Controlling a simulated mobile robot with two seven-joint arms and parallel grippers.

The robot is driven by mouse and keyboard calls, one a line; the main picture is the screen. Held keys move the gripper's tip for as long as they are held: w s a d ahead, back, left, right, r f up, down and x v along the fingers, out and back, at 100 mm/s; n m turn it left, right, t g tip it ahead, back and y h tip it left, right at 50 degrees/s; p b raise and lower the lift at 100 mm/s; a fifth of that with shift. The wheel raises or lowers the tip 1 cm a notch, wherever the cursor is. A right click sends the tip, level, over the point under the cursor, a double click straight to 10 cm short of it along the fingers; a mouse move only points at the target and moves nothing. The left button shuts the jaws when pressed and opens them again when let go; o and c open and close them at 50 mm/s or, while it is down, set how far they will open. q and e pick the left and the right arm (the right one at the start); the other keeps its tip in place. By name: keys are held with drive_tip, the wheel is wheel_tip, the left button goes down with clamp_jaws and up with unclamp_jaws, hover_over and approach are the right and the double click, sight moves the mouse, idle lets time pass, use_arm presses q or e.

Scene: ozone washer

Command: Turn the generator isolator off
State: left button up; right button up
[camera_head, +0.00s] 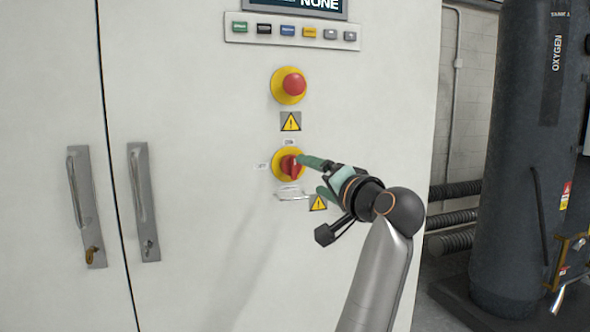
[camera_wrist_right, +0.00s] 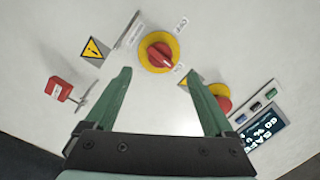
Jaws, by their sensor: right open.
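The generator isolator is a red rotary handle on a yellow disc (camera_head: 277,166), on the pale cabinet front below a red mushroom button (camera_head: 293,84). Small labels sit above and left of it. My right gripper (camera_head: 312,176) has green fingers and is at the isolator's right side in the head view, partly overlapping the disc. In the right wrist view the isolator (camera_wrist_right: 159,50) lies beyond the gap between the spread, empty fingers of the right gripper (camera_wrist_right: 160,77). Contact with the handle does not show, and which label the handle points to is unclear. My left gripper is out of view.
A warning triangle (camera_head: 318,203) and a thin metal piece (camera_head: 291,194) are below the isolator. A red block (camera_wrist_right: 60,90) shows in the wrist view. A button row (camera_head: 290,31) is above; door handles (camera_head: 143,203) are left. A dark oxygen tank (camera_head: 515,150) stands right.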

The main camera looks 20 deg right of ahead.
sight(296, 168)
drive_tip(key=w, duration=0.3)
drive_tip(key=w+a+p, duration=0.1)
drive_tip(key=w, duration=0.4)
drive_tip(key=shift+w+a, duration=0.15)
drive_tip(key=shift+w, duration=0.2)
drive_tip(key=c, duration=1.3)
